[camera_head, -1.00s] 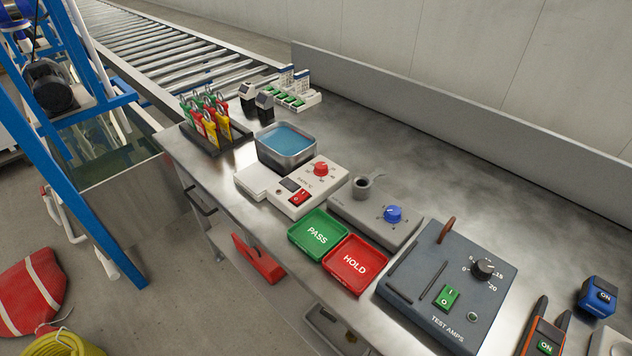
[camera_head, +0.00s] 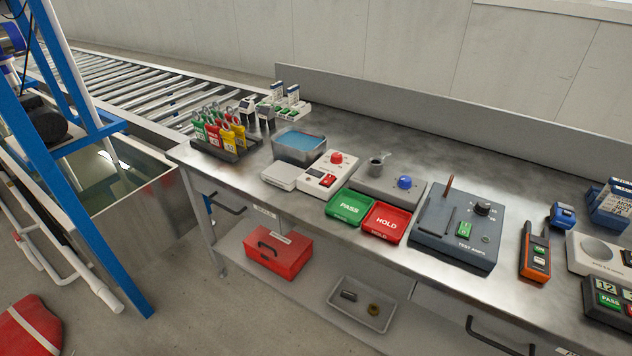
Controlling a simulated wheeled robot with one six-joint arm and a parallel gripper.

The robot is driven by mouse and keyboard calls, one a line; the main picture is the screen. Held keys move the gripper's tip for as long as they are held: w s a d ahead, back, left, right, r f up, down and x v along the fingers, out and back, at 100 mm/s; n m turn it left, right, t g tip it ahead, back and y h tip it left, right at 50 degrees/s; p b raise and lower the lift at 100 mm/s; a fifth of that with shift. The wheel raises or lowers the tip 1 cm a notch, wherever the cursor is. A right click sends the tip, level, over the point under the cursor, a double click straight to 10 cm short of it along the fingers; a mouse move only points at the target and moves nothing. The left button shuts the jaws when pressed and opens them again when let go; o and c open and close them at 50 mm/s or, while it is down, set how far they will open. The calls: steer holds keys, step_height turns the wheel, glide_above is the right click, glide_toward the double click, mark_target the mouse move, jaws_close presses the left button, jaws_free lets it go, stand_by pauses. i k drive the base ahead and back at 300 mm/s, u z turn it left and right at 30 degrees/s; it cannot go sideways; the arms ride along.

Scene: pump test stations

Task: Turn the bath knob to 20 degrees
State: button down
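The water bath is a metal tank (camera_head: 299,147) of blue water standing on the steel bench. In front of it is a white control unit (camera_head: 314,183) with a red knob (camera_head: 336,158) on top and a red rocker switch (camera_head: 327,180). The red knob has small marks around it, too small to read here, so I cannot tell its setting. My gripper and arm are not in view.
Right of the bath are a grey unit with a blue knob (camera_head: 404,182), green PASS (camera_head: 350,219) and red HOLD (camera_head: 398,236) trays, and a dark TEST AMPS box (camera_head: 440,247). Padlocks (camera_head: 214,130) stand left. A red toolbox (camera_head: 272,258) sits on the lower shelf.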

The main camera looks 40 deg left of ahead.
mark_target(337, 157)
steer(key=z, duration=0.5)
steer(key=i, duration=0.7)
steer(key=u, duration=1.8)
steer(key=k, duration=1.3)
steer(key=i, duration=0.5)
steer(key=u, duration=0.9)
steer(key=i, duration=0.75)
